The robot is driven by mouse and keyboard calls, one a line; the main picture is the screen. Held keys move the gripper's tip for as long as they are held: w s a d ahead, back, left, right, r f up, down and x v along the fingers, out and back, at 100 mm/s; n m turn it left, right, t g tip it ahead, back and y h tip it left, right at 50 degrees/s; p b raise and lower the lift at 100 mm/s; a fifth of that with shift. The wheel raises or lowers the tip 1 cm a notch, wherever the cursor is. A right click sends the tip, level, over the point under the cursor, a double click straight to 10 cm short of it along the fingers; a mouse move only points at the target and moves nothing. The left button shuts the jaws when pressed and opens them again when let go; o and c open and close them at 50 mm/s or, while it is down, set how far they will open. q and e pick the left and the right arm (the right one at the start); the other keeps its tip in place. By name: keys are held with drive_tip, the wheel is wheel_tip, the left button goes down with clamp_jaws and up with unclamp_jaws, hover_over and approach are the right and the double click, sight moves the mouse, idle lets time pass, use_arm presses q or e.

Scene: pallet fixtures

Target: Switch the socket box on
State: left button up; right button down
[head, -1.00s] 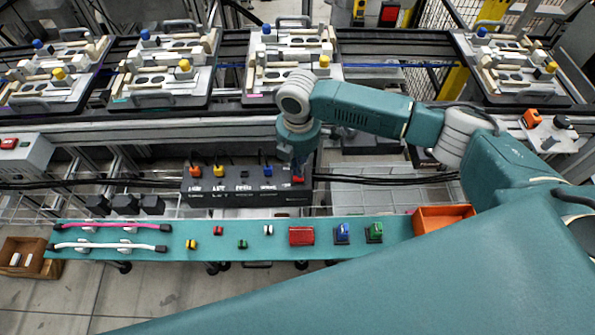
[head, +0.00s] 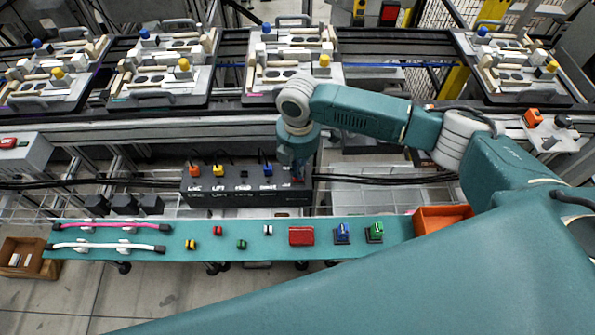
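The socket box (head: 245,187) is a dark long box behind the teal shelf, left of the picture's centre. Orange, yellow and blue plugs stand in its top, with white lettering in front of them. A small red part (head: 299,180), perhaps the switch, shows at its right end, mostly covered by my arm. My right gripper (head: 297,174) points down at that right end. Its fingers are dark and small, and I cannot tell whether they are open or touch the red part. My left gripper is not in view.
The teal shelf (head: 275,251) in front carries two cables, small coloured parts, a red block (head: 301,236), blue and green pieces, and an orange bin (head: 442,218). Pallets with fixtures (head: 291,68) stand on the conveyor behind. Black cables run beside the box.

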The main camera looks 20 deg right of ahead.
drive_tip(key=shift+s+f+b, duration=0.1)
drive_tip(key=shift+f+b, duration=0.2)
drive_tip(key=shift+f, duration=0.4)
wheel_tip(320, 180, up, 2)
drive_tip(key=shift+p, duration=1.25)
wheel_tip(320, 180, up, 5)
drive_tip(key=p, duration=0.5)
